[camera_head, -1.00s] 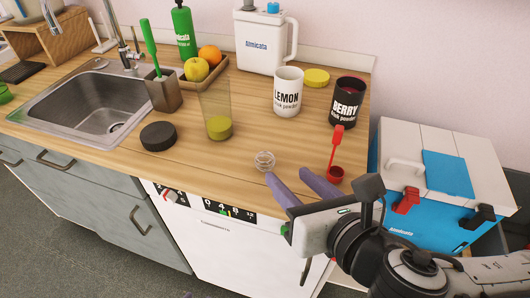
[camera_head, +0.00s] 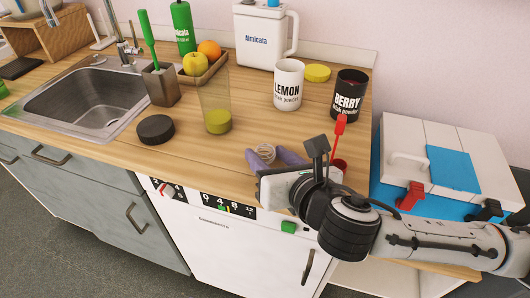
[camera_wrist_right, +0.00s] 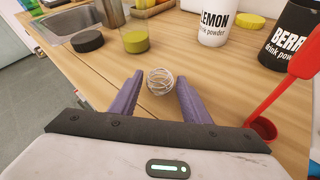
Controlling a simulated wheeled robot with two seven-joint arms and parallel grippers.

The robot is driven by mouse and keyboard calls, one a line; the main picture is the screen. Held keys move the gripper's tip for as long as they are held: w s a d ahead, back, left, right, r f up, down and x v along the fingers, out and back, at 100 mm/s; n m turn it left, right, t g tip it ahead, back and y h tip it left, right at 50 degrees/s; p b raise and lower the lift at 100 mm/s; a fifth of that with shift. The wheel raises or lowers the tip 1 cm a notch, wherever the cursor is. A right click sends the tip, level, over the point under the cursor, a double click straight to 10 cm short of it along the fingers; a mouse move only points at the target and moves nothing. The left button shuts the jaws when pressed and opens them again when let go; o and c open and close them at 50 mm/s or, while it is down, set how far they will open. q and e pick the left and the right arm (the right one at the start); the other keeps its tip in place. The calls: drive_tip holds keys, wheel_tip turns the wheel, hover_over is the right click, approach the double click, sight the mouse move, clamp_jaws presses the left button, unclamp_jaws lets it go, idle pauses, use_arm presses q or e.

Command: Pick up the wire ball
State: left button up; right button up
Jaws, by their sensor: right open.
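The wire ball (camera_wrist_right: 159,81) is a small round cage of pale metal wire on the wooden counter near its front edge. In the right wrist view it sits between the tips of my right gripper's two purple fingers (camera_wrist_right: 155,88), which are apart on either side of it. In the head view the wire ball (camera_head: 265,152) shows between the same fingertips (camera_head: 270,155), partly covered by them. My right gripper is open. I cannot tell whether either finger touches the ball. My left gripper is not in view.
A red scoop (camera_head: 340,140) lies close to the right of my right gripper. A lemon canister (camera_head: 288,85) and a black berry canister (camera_head: 348,97) stand behind. A tall glass (camera_head: 217,121) and a black disc (camera_head: 156,129) are to the left. The counter (camera_head: 190,155) is clear between.

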drive_tip(key=c, duration=0.8)
